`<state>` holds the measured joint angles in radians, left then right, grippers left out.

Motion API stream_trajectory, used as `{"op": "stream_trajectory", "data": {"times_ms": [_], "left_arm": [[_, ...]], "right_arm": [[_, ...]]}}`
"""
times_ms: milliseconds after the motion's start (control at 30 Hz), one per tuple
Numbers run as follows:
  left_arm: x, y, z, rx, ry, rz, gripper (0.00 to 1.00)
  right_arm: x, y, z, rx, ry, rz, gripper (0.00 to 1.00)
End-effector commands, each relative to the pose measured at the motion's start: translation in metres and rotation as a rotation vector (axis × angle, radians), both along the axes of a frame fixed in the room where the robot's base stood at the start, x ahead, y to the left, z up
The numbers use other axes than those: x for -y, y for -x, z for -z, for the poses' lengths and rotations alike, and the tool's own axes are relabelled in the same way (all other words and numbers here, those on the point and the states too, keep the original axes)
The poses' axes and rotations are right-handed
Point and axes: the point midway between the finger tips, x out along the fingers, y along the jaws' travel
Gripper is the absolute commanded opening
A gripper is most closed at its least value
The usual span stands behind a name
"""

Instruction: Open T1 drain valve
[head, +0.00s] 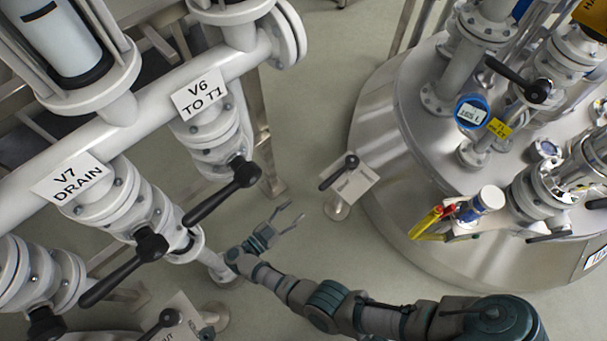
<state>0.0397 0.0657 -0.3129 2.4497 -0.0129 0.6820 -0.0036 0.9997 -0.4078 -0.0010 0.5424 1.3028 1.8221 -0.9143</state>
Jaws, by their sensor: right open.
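A small pedestal valve with a black lever handle (340,171) and a pale plate (354,186) stands on the floor beside the large round steel tank (405,185). The plate's writing cannot be read, so I cannot tell for sure that it is the T1 drain valve. My right gripper (291,212) is open and empty, with its two fingers apart. In the picture it is below and left of the pedestal valve, apart from it. My left gripper is out of view.
At left, a white pipe (150,120) carries valves labelled V7 DRAIN (68,180) and V6 TO T1 (201,94), with long black levers. Another pedestal lever (160,325) is at the bottom. The tank top holds pipes and a yellow-handled valve (428,222). Floor between is clear.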

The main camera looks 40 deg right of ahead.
Motion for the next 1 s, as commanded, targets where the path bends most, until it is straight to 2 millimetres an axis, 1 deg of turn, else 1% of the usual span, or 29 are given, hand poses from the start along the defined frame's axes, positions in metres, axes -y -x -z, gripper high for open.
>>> {"op": "stream_trajectory", "data": {"times_ms": [67, 167, 267, 400, 700, 833, 1000], "left_arm": [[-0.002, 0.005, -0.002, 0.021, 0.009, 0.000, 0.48], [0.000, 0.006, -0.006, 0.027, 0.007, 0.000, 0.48], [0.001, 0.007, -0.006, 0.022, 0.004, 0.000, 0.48], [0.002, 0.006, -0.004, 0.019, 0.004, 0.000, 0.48], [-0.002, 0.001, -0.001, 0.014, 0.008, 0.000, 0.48], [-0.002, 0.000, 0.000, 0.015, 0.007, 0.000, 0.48], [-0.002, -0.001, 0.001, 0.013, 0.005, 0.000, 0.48]], "right_arm": [[-0.001, 0.003, 0.001, -0.013, -0.002, 0.027, 0.48], [0.007, 0.002, -0.003, -0.009, -0.006, 0.034, 0.48], [0.025, 0.001, -0.004, -0.008, -0.006, 0.035, 0.48], [0.058, 0.001, -0.001, -0.010, -0.005, 0.036, 0.48], [0.127, -0.006, -0.003, -0.009, 0.006, 0.032, 0.48], [0.150, -0.008, -0.002, -0.011, 0.005, 0.030, 0.48], [0.168, -0.009, -0.002, -0.011, 0.003, 0.030, 0.48]]}}
